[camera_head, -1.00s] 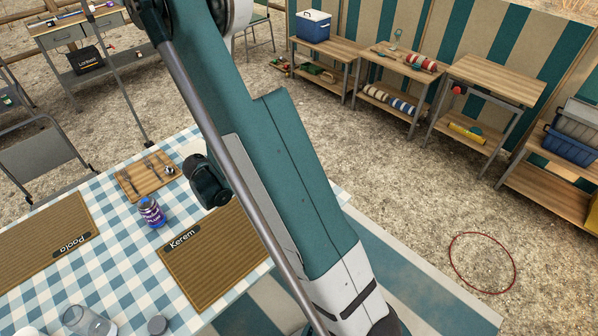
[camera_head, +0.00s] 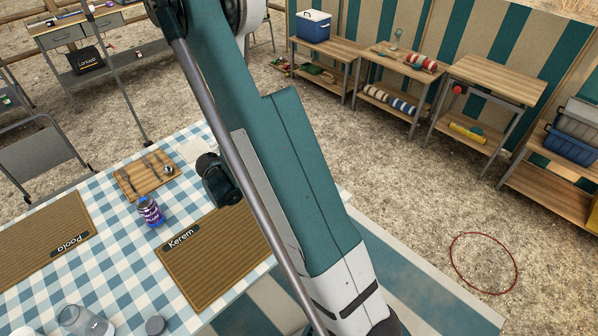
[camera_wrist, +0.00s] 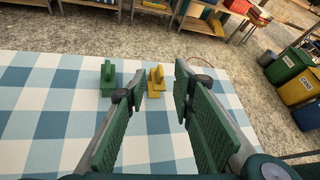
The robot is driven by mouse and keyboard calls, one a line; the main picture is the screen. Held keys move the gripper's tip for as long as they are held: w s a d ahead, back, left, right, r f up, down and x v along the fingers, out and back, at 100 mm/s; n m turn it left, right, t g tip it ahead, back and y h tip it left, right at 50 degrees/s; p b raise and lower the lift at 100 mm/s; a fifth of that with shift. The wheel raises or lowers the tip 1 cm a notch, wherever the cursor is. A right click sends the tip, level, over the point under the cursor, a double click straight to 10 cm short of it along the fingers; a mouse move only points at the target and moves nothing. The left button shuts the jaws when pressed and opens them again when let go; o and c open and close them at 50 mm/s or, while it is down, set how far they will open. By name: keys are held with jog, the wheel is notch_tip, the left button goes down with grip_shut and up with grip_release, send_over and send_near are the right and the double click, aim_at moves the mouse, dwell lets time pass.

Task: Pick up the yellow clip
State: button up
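The yellow clip (camera_wrist: 156,81) stands on the checked tablecloth in the wrist view, near the table's far edge. It shows in the gap between my fingertips, beyond them and not touching either as far as I can see. A similar green clip (camera_wrist: 108,79) stands just left of it, beside my left finger. My gripper (camera_wrist: 160,80) is open and empty. In the head view I cannot make out either clip; my arm covers that part of the table.
Beyond the table lies open ground with shelves and bins (camera_wrist: 290,66).

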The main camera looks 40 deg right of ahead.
jog(key=shift+b+x, duration=0.35)
jog(key=shift+x, duration=1.15)
jog(key=c, duration=0.6)
